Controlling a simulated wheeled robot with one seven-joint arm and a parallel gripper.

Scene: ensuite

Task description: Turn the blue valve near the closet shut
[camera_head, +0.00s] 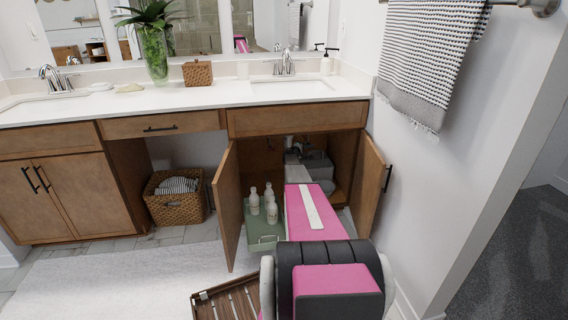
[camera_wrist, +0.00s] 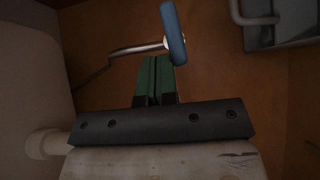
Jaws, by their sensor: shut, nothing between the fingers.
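The blue valve handle (camera_wrist: 173,34) shows in the wrist view at the upper middle, seen nearly edge-on, with a bent metal pipe (camera_wrist: 137,48) running to its left. My gripper (camera_wrist: 156,62) has its green fingers together and empty, just below the handle. Whether the fingertips touch the handle or the pipe, I cannot tell. In the head view my pink arm (camera_head: 312,214) reaches into the open cabinet (camera_head: 346,165) under the right sink. The valve and my fingers are hidden there.
Both cabinet doors, left (camera_head: 227,205) and right (camera_head: 367,186), stand open beside my arm. A green tray (camera_head: 262,232) with white bottles (camera_head: 271,209) sits left of my arm. A slatted wooden mat (camera_head: 228,299) lies on the floor. A grey thing (camera_wrist: 285,22) is at the wrist view's upper right.

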